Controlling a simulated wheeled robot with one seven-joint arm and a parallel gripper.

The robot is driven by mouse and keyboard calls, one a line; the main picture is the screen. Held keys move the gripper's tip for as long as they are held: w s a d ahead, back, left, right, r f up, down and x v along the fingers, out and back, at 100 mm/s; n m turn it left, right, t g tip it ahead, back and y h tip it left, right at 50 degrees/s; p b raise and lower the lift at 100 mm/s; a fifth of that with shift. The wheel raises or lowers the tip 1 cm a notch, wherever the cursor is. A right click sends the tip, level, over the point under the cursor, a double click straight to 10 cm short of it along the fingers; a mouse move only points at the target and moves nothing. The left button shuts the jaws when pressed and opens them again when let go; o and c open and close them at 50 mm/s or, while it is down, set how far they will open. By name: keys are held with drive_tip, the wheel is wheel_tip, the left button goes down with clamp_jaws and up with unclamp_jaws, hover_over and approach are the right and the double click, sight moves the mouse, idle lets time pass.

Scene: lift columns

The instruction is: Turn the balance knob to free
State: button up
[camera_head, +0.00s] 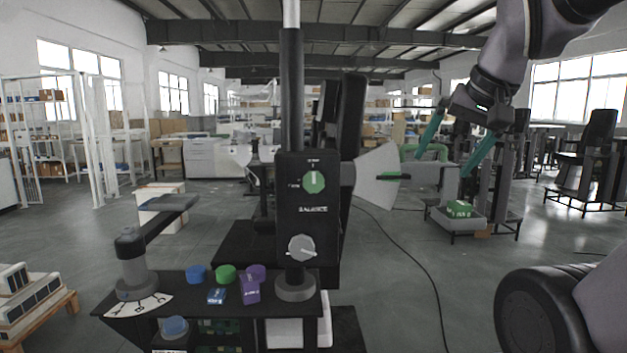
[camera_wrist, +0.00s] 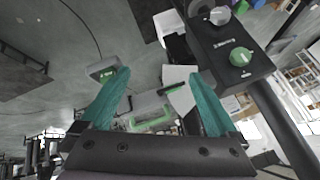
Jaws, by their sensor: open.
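The green balance knob (camera_head: 313,182) is on a black panel (camera_head: 318,222) marked BALANCE, on an upright column. Its white mark stands roughly vertical, towards the upper label; another small label sits to its left. The labels are too small to read surely. In the wrist view the green knob (camera_wrist: 240,57) is at the upper right, beyond my right-hand finger. My gripper (camera_head: 443,167) is open and empty, with teal fingers spread, to the right of the panel and apart from the knob. In the wrist view my gripper (camera_wrist: 160,73) shows both fingertips.
A grey knob (camera_head: 301,248) sits below the green one. A pale fan-shaped plate with a green pointer (camera_head: 390,176) juts out right of the column, between panel and gripper. A lever (camera_head: 160,222) stands left.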

drive_tip(key=w+a+r+n+g+h, duration=0.1)
drive_tip(key=w+a+r+n+g, duration=0.1)
drive_tip(key=w+a, duration=0.55)
drive_tip(key=n, duration=0.2)
approach(313, 172)
drive_tip(key=shift+h, duration=0.4)
drive_tip(key=x, duration=1)
drive_tip(key=shift+w+a+f, duration=0.1)
drive_tip(key=shift+a+f, duration=0.15)
drive_tip(key=shift+a, duration=0.05)
drive_tip(key=c, duration=1.3)
